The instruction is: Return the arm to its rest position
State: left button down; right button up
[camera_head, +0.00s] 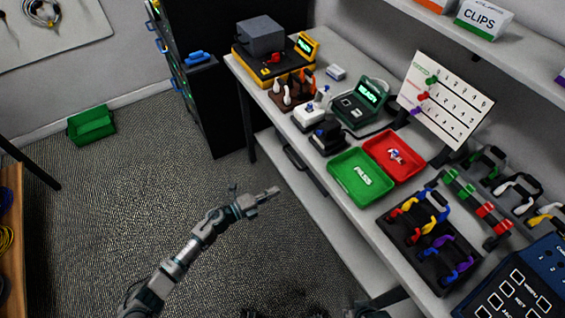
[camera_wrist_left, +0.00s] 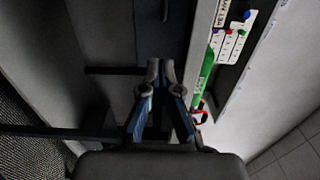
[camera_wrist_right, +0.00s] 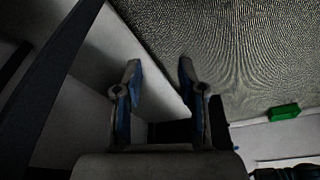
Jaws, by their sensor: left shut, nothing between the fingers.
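My left arm reaches in from the bottom of the head view. Its gripper (camera_head: 270,192) hangs over the floor, apart from the workbench's front edge. In the left wrist view its fingertips (camera_wrist_left: 160,66) are together with nothing between them. My right gripper (camera_wrist_right: 160,68) shows in the right wrist view with its two fingers apart and nothing between them. I cannot make out the right gripper clearly in the head view.
The workbench (camera_head: 325,197) runs along the right. It holds a green tray (camera_head: 346,184), a red tray (camera_head: 412,172), a dark cable rack (camera_head: 401,228) and a label board (camera_head: 446,100). A green bin (camera_head: 91,125) stands on the open carpet (camera_head: 150,170).

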pick_arm(q)
jog(key=s+a+f+n+t+y+p, duration=0.1)
jog(key=s+a+f+n+y+p, duration=0.1)
jog(key=s+a+f+n+y, duration=0.3)
jog(key=s+a+f+n+y+p, duration=0.1)
jog(key=a+f+n+y, duration=0.2)
jog(key=f+n, duration=0.45)
jog(key=s+a+f+n+t+y+p, duration=0.1)
jog(key=s+a+f+n+y+p, duration=0.1)
jog(key=s+a+f+n+y, duration=0.25)
jog(key=s+a+f+n+g+p, duration=0.1)
jog(key=s+f+n+g, duration=0.2)
jog(key=s, duration=0.6)
jog(key=s+f+n+g+y+p, duration=0.1)
jog(key=s+f+n+g, duration=0.2)
jog(key=s+f, duration=0.3)
jog(key=s+a+f+n+g+y+p, duration=0.1)
jog(key=s+f+n+g, duration=0.3)
jog(key=s, duration=1)
jog(key=shift+a+f, duration=0.2)
jog(key=shift+a, duration=0.15)
pick_arm(e)
jog(key=s+f, duration=0.2)
jog(key=f, duration=0.8)
jog(key=s+f+g, duration=0.1)
jog(key=s+f, duration=0.1)
jog(key=f, duration=0.8)
